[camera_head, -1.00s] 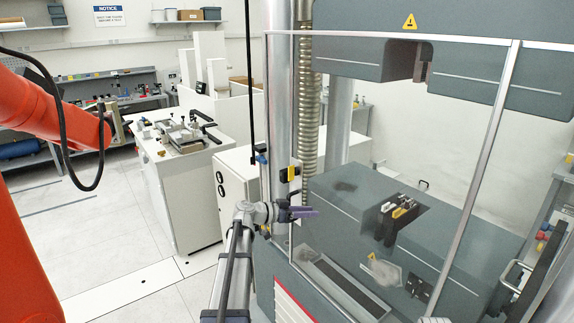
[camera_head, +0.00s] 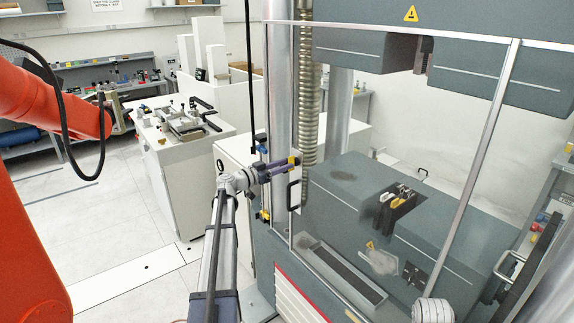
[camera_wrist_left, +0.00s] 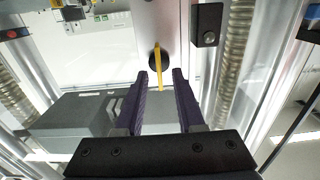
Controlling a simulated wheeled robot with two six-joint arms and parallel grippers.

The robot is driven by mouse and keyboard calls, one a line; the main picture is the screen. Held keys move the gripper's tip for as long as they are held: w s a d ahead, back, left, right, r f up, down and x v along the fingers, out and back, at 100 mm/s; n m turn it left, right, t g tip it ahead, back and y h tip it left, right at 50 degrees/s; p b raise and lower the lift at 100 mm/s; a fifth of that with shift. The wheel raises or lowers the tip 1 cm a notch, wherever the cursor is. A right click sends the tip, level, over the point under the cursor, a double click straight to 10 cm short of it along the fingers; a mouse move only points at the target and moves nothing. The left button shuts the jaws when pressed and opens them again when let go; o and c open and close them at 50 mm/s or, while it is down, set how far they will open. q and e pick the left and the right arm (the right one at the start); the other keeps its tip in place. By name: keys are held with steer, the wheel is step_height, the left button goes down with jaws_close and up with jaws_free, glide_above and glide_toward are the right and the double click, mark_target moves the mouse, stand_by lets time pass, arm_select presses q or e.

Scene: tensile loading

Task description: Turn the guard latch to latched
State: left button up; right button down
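The guard latch (camera_wrist_left: 158,66) is a yellow lever on a dark round hub, mounted on a pale plate. In the left wrist view its lever stands upright, just ahead of and between my fingertips. My left gripper (camera_wrist_left: 160,74) is open, with purple fingers on either side of the lever's line. I see no contact with it. In the head view my left gripper (camera_head: 290,168) is at the guard's left post, beside the yellow latch (camera_head: 293,160), which is partly hidden there.
The clear guard (camera_head: 462,180) with its metal frame fronts the grey testing machine (camera_head: 345,185). A black handle (camera_head: 291,195) sits just below the latch. In the left wrist view a dark block (camera_wrist_left: 207,38) is right of the latch. A white bench (camera_head: 185,185) stands at left.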

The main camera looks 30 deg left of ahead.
arm_select(q)
steer(key=shift+x, duration=0.85)
steer(key=shift+d, duration=0.1)
jaws_close()
